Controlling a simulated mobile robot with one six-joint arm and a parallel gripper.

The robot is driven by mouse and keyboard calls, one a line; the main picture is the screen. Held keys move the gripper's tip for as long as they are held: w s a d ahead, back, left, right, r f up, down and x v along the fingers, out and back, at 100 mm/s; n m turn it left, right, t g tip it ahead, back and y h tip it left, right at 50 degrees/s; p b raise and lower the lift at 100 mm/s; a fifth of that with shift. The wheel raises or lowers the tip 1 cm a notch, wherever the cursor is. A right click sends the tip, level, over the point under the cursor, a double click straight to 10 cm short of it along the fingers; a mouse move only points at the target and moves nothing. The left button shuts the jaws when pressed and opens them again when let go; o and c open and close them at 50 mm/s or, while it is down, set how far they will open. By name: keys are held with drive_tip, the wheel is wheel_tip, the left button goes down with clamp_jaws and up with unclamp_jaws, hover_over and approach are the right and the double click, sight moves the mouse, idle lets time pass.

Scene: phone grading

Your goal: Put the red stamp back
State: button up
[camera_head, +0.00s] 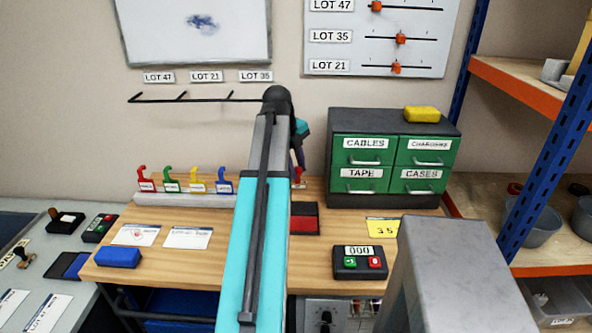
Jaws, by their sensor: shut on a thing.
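A pale rack (180,200) at the back left of the bench holds red (146,181), green, yellow and blue hook-shaped pieces with labels.
A counter box (359,263) and a yellow card (382,227) lie on the right of the bench. Two white cards and a blue block (118,257) lie on the left. The green-drawer cabinet (392,157) stands at the back right. Blue shelf posts rise further right.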

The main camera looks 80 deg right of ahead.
drive_tip(key=shift+w+d+f, duration=0.1)
drive_tip(key=shift+w+d, duration=0.1)
drive_tip(key=shift+d, duration=1.05)
drive_tip(key=shift+d, duration=0.15)
drive_tip(key=shift+w+p+x, duration=0.2)
drive_tip(key=shift+p+x, duration=0.25)
drive_tip(key=shift+x, duration=0.5)
drive_tip(key=shift+w+p+x, duration=0.2)
drive_tip(key=shift+p+x, duration=0.2)
drive_tip(key=shift+x, duration=0.5)
drive_tip(key=shift+d+f, duration=0.1)
drive_tip(key=shift+f, duration=0.05)
drive_tip(key=o, duration=0.8)
drive_tip(key=shift+o, duration=0.2)
drive_tip(key=b+v, duration=0.2)
drive_tip(key=v, duration=1)
